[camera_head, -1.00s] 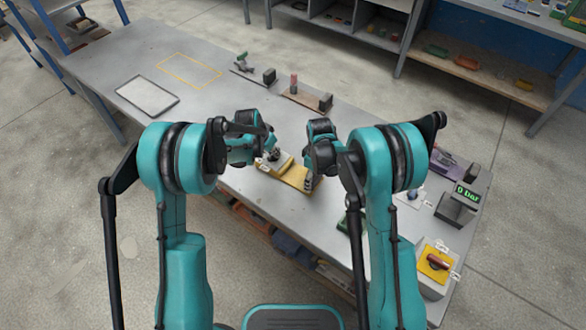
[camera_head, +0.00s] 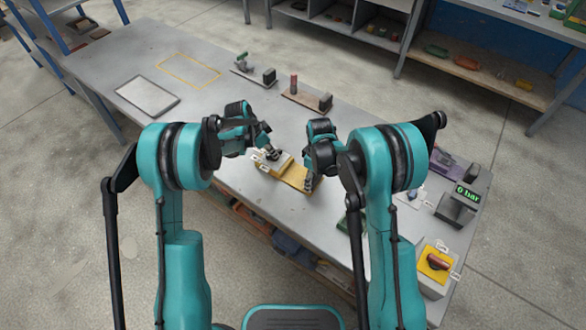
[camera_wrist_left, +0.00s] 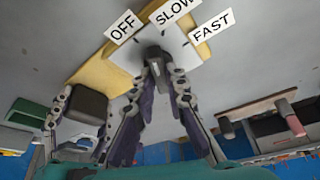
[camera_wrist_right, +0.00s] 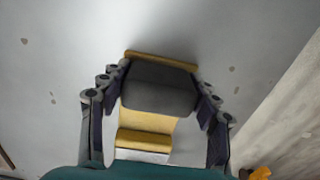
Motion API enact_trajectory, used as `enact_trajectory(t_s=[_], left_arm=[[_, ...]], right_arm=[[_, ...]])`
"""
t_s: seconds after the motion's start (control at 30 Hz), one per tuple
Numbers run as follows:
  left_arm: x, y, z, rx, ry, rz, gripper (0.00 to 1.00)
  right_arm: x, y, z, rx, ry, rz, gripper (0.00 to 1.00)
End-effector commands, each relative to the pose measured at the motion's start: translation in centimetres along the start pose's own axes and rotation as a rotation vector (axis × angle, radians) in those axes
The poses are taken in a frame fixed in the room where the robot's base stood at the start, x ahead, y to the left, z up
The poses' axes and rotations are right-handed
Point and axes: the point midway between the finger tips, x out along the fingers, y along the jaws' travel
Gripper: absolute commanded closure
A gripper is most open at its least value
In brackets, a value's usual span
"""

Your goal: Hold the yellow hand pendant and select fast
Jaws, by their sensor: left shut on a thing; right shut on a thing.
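The yellow hand pendant (camera_head: 298,178) lies on the grey bench between my arms. Its pale dial plate (camera_wrist_left: 180,45) has white labels reading OFF, SLOW and FAST, seen in the left wrist view. My left gripper (camera_wrist_left: 158,70) is shut on the dark selector knob (camera_wrist_left: 153,53); the fingers hide part of it, and I cannot tell which label it points at. My right gripper (camera_head: 308,183) is shut around the dark grip block (camera_wrist_right: 160,88) at the pendant's other end, with one finger on each side in the right wrist view.
A pressure box (camera_head: 456,208) reading 0 bar and a box with a red handle on yellow (camera_head: 435,262) stand at the right end. Small fixtures (camera_head: 305,95) stand along the far edge. A flat tray (camera_head: 147,97) lies at left. The bench's left part is mostly clear.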

Motion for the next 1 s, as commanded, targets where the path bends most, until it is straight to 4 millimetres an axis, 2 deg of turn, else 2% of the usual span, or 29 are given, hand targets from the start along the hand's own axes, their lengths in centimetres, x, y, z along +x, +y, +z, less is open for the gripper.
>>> enact_trajectory(t_s=[1.0], left_arm=[[0.11, -0.52, -0.28, 0.856, 0.001, 0.354, 1.00]], right_arm=[[0.03, -0.01, -0.01, 0.000, 0.000, 0.000, 0.85]])
